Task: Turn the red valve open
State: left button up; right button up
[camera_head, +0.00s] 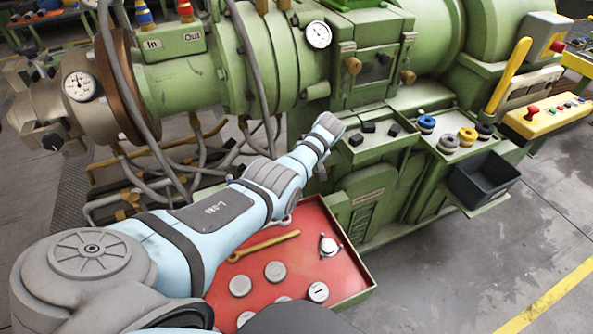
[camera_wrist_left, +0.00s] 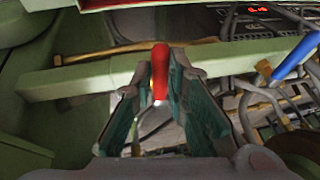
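In the left wrist view a red handle (camera_wrist_left: 160,72), which I take to be the valve's, stands upright in the gap between the fingertips of my left gripper (camera_wrist_left: 160,75). It has a pale metal lower end. The two fingers, with green inner pads, are apart, one on each side of it. I cannot tell whether either finger touches it. In the head view my left arm reaches across to the green machine (camera_head: 380,90). The red handle and the left fingers cannot be made out there. My right gripper is not in view.
A red tray (camera_head: 355,280) with several grey caps and a yellow wrench (camera_head: 265,245) lies below my arm. A black bin (camera_head: 483,178) sits to the right. In the wrist view a green beam (camera_wrist_left: 75,78) crosses behind the handle, and a blue handle (camera_wrist_left: 297,54) is at right.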

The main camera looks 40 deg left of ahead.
pick_arm(q)
jog(key=o, duration=0.4)
jog(key=v, duration=1.2)
jog(key=shift+w, duration=0.1)
